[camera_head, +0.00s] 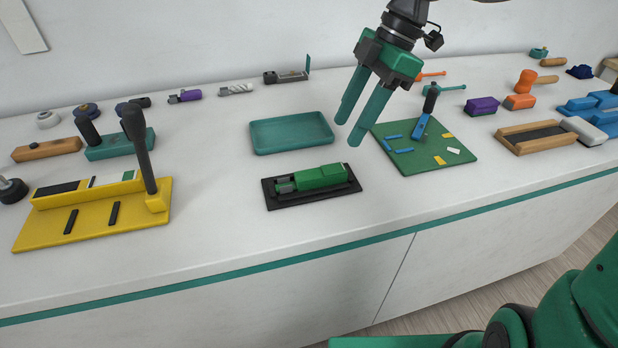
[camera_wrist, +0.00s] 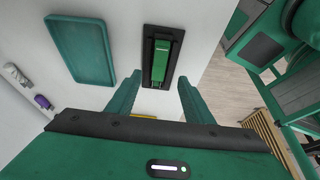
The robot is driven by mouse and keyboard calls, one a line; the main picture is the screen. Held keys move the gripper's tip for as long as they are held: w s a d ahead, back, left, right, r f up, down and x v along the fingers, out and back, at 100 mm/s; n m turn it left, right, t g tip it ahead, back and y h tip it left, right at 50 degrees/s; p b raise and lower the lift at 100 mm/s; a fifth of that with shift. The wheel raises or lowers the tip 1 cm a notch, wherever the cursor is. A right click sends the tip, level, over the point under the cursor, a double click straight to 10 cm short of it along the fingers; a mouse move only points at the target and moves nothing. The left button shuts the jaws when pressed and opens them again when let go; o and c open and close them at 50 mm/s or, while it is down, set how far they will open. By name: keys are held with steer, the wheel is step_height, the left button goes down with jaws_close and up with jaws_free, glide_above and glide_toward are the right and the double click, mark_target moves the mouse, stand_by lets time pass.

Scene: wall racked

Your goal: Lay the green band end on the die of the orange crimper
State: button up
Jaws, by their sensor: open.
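A long green piece (camera_head: 322,177) with a grey end part lies in a black tray (camera_head: 311,192) near the counter's front edge. The green piece also shows in the wrist view (camera_wrist: 161,60), lying lengthwise ahead of my fingers. I cannot tell whether it is the green band end. My gripper (camera_head: 349,122) is open and empty, in the air above and behind the black tray. Its fingers also show in the wrist view (camera_wrist: 160,88). Several orange things stand at the right back, among them an upright orange piece (camera_head: 525,82); I cannot tell which is the crimper.
A teal tray (camera_head: 291,133) lies behind the black tray. A green board (camera_head: 410,159) with a blue lever tool lies to its right. A yellow fixture (camera_head: 92,231) with a tall dark lever stands at left. Bare counter separates these.

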glide_toward(327, 169)
steer(key=x, duration=0.2)
steer(key=shift+s+a+f, duration=0.1)
steer(key=shift+a+f, duration=0.05)
steer(key=shift+a, duration=0.15)
steer(key=shift+x, duration=2.95)
steer(key=shift+d, duration=0.15)
jaws_close()
